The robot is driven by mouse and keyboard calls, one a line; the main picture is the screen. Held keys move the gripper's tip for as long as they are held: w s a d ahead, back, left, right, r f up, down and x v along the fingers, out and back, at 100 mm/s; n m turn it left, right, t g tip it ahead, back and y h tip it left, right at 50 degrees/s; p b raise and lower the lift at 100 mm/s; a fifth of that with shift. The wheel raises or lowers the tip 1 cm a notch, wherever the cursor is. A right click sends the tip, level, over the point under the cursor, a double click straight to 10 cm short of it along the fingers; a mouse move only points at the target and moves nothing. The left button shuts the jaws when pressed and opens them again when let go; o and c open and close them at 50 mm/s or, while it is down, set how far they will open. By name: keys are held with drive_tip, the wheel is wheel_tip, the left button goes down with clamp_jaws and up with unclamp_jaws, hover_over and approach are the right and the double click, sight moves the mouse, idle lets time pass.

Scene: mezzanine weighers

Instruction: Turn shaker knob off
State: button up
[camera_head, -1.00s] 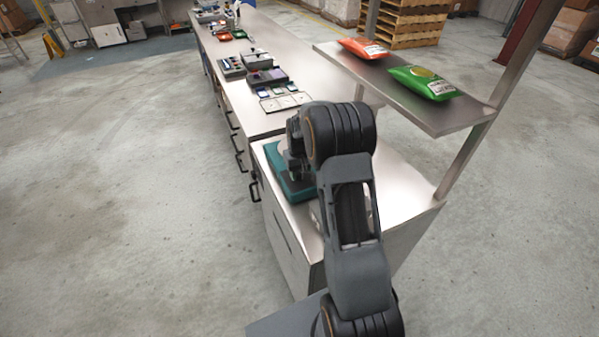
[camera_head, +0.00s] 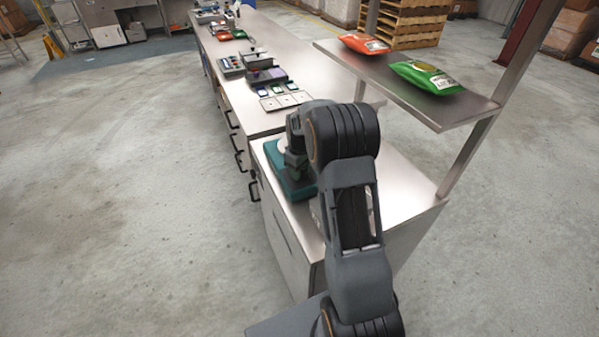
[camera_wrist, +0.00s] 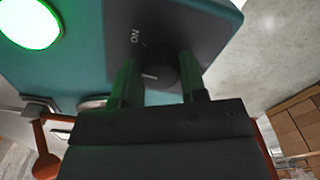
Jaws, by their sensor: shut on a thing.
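The shaker is a teal box. In the head view it (camera_head: 290,187) sits on the near end of the steel bench, partly hidden by my arm. In the wrist view the shaker's teal body (camera_wrist: 80,62) fills the upper left, with a dark panel (camera_wrist: 190,22) on it. The black round knob (camera_wrist: 163,70) is on that panel, with an upside-down "ON" label above it. A light mark shows on the knob, which is partly hidden. My gripper (camera_wrist: 158,84) has one finger on each side of the knob and is shut on it.
A bright green round light (camera_wrist: 30,22) glows in the wrist view. A raised shelf (camera_head: 440,117) on the right holds an orange bag (camera_head: 364,43) and a green bag (camera_head: 427,76). Small devices stand farther along the bench (camera_head: 215,48). The floor left of the bench is clear.

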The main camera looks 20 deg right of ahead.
drive_tip(key=n+b, duration=0.1)
drive_tip(key=n, duration=0.3)
drive_tip(key=shift+n+b, duration=0.35)
drive_tip(key=shift+n, duration=1.65)
drive_tip(key=o, duration=0.9)
drive_tip(key=shift+o, duration=0.2)
drive_tip(key=shift+r, duration=0.15)
wheel_tip(320, 180, up, 14)
drive_tip(key=shift+f+b, duration=0.2)
drive_tip(key=shift+b, duration=0.2)
